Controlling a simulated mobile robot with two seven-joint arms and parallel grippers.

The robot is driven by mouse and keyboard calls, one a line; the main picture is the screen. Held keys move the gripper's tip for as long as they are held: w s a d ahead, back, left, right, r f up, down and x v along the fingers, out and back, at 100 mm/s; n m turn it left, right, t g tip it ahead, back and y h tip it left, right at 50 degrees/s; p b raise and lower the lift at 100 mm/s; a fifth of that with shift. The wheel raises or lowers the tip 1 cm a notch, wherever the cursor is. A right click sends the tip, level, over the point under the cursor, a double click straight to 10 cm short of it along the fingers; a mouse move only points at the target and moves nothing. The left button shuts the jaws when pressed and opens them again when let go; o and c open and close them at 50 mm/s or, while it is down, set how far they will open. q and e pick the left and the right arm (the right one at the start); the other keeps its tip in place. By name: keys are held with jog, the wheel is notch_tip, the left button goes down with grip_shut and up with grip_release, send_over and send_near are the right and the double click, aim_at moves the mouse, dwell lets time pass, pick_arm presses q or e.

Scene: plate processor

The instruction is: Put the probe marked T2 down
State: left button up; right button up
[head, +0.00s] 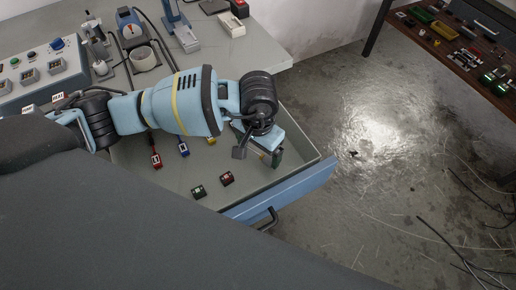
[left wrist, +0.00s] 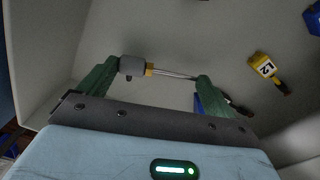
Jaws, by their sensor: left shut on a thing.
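My left gripper (head: 268,153) is over the open grey drawer (head: 302,152), near its right end. In the left wrist view its green fingers (left wrist: 155,85) stand apart. A probe (left wrist: 132,66) with a grey end, a yellow band and a thin metal shaft spans between them. The gripper is shut on this probe; no T2 mark on it can be read. Whether the probe touches the drawer floor cannot be told. A yellow probe marked L2 (left wrist: 264,66) lies on the drawer floor beside the gripper. My right gripper is not in view.
A red-marked probe (head: 156,160) and a blue one (head: 183,149) lie in the drawer. Two small dark pieces, one green-marked (head: 198,191) and one red-marked (head: 227,178), lie near its front. The drawer's blue front (head: 290,192) has a black handle (head: 268,219).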

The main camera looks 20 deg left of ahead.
aim_at(258, 154)
pick_arm(q)
jog(key=shift+f, duration=0.55)
jog(key=shift+f, duration=0.15)
jog(key=o, duration=0.7)
notch_tip(258, 154, up, 12)
jog(key=shift+r, duration=0.2)
